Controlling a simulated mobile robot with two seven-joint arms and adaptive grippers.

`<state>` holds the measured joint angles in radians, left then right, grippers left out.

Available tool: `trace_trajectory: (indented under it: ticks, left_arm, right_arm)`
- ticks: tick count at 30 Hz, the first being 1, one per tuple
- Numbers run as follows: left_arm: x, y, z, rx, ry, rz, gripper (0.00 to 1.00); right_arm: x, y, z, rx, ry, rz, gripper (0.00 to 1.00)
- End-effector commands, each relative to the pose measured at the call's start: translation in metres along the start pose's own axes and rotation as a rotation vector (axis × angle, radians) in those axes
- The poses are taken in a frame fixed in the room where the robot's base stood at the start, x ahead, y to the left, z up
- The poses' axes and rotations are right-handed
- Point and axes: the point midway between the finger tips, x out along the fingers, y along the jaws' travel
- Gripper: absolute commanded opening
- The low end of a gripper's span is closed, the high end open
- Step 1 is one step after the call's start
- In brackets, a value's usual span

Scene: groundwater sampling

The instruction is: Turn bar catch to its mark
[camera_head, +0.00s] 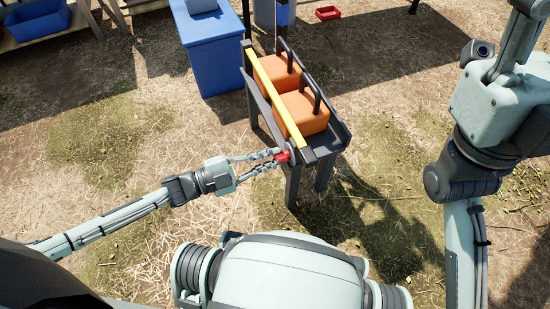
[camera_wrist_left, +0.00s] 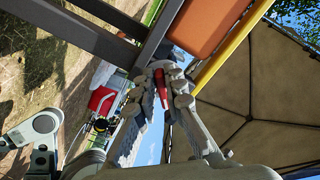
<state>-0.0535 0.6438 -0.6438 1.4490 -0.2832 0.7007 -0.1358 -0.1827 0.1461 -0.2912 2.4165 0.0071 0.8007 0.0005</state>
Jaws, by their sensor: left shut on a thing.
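The bar catch is a small red handle (camera_head: 283,157) at the near end of a yellow bar (camera_head: 272,98) on a dark rack. My left gripper (camera_head: 277,158) reaches it from the left and is shut on it. In the left wrist view the red catch (camera_wrist_left: 160,84) sits between the fingertips of my left gripper (camera_wrist_left: 164,78), and the yellow bar (camera_wrist_left: 224,62) runs up to the right. The fingers partly hide the catch, and I cannot make out its mark. My right arm stands at the right; its gripper is out of view.
The dark rack (camera_head: 326,147) holds two orange cases (camera_head: 302,112) behind the yellow bar, with black rails beside them. A blue cabinet (camera_head: 217,65) stands behind it to the left. A red tray (camera_head: 328,13) lies farther back. Straw-covered ground around the rack is open.

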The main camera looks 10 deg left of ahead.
Motion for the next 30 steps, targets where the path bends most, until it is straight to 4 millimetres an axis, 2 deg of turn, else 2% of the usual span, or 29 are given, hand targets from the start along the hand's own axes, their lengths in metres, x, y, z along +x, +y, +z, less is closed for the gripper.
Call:
trace_trajectory:
  ticks: [7, 15, 24, 30]
  left_arm:
    - [0.0, 0.0, 0.0, 0.027, 0.001, -0.001, 0.0]
    - [0.0, -0.007, -0.002, 0.455, 0.001, -0.002, 0.0]
    - [0.0, -0.008, -0.003, 0.512, 0.001, 0.0, 0.0]
    - [0.0, -0.011, -0.005, 0.732, 0.001, -0.001, 0.0]
  right_arm:
    - [0.0, 0.0, 0.0, 0.0, 0.0, -0.001, 0.4]
    - [-0.007, -0.001, 0.001, 0.001, -0.001, -0.001, 0.4]
    - [-0.008, -0.001, 0.001, 0.001, -0.001, 0.0, 0.4]
    - [-0.013, -0.002, 0.002, 0.001, -0.003, -0.005, 0.4]
